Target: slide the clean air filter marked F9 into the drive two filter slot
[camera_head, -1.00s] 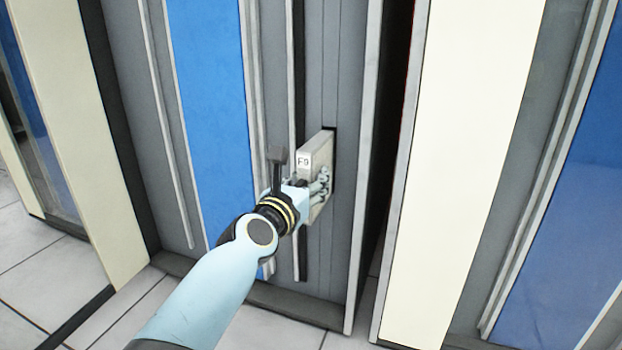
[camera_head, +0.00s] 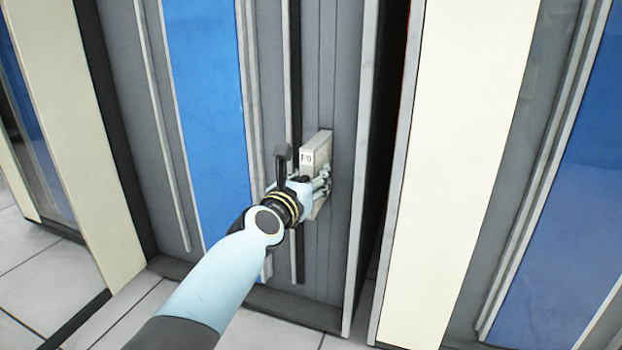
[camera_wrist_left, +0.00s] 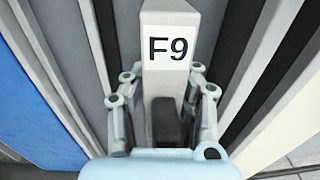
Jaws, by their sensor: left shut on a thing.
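The filter marked F9 (camera_head: 308,158) is a pale, flat block, upright against the grey front of a cabinet. Most of its depth seems to be inside the slot; a short part sticks out. The slot opening is hidden behind the filter. My left gripper (camera_head: 322,186) is shut on the filter's lower part. In the left wrist view the F9 label (camera_wrist_left: 168,48) faces the camera, and the fingers of my left gripper (camera_wrist_left: 165,108) sit on both sides of the block. My right gripper is not in view.
The grey cabinet front (camera_head: 342,240) has vertical ribs and a blue panel (camera_head: 208,110) to the left. A dark gap (camera_head: 385,130) separates it from a cream cabinet panel (camera_head: 450,150) on the right. Pale floor tiles (camera_head: 265,332) lie below.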

